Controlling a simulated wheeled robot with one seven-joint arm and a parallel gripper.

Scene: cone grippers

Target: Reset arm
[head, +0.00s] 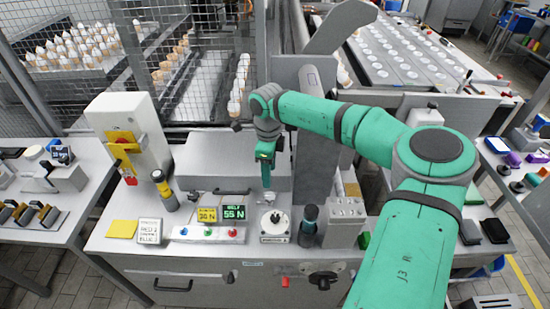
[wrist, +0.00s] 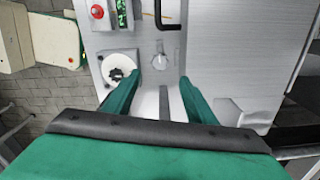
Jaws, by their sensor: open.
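My green arm reaches from the lower right over the grey workbench (head: 180,255) in the head view. My gripper (head: 267,184) points down above the bench, near the white round dial (head: 275,224) on its square base. In the wrist view my gripper (wrist: 158,82) shows two green fingers spread apart, with nothing between them. The white dial with a dark centre (wrist: 117,72) lies left of the fingers in that view. The gripper looks apart from the bench top.
A white box with a yellow and red switch (head: 123,142) stands at the left. Green and yellow displays (head: 234,212) and a dark bottle (head: 308,226) stand near the gripper. A wire fence (head: 150,60) with trays of cones is behind. A side table (head: 50,185) is at left.

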